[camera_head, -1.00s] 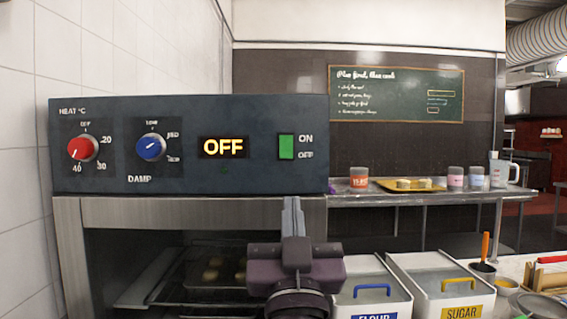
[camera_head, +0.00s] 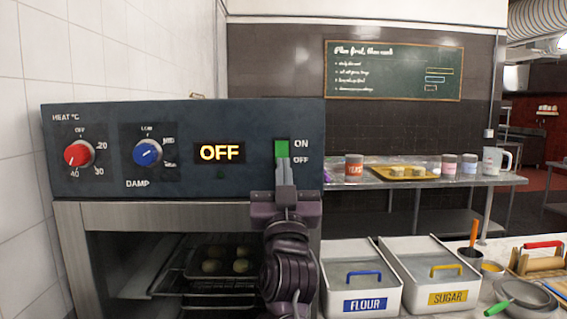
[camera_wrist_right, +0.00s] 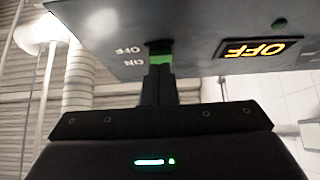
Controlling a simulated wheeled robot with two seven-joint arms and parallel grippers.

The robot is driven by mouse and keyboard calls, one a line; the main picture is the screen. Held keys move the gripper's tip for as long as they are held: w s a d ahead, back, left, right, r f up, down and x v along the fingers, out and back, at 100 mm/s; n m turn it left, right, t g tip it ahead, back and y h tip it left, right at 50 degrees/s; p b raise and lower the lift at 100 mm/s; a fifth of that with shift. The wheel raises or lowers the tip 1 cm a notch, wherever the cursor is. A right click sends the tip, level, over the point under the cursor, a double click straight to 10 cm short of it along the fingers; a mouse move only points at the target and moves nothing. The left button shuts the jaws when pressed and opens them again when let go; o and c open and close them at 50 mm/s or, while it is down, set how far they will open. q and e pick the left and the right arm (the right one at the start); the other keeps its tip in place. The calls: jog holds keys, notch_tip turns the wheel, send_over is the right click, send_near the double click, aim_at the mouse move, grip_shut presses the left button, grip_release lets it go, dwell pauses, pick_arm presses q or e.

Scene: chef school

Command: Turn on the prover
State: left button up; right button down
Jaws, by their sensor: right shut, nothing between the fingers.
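The prover's dark control panel (camera_head: 100,115) fills the left of the head view. Its display (camera_head: 220,153) reads OFF in yellow. The green rocker switch (camera_head: 281,149) is right of the display, beside the ON and OFF labels. The red heat knob (camera_head: 77,155) and blue damp knob (camera_head: 147,152) are further left. My right gripper (camera_head: 285,175) is shut and empty, its fingertips at the switch's lower part and hiding it. In the right wrist view, the fingertips (camera_wrist_right: 158,70) overlap the green switch (camera_wrist_right: 160,57); contact cannot be told. My left gripper is not in view.
Below the panel, the prover's open chamber holds a tray (camera_head: 195,270) with dough pieces. The flour bin (camera_head: 345,305) and sugar bin (camera_head: 400,290) stand to the right. Behind is a metal shelf (camera_head: 440,184) with jars and a yellow tray.

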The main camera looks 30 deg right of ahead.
jog(key=shift+w+f, duration=0.1)
jog(key=shift+w, duration=0.05)
jog(key=shift+w+d+t+b, duration=0.25)
jog(key=shift+t+b, duration=0.05)
jog(key=shift+b, duration=0.65)
jog(key=shift+f, duration=0.1)
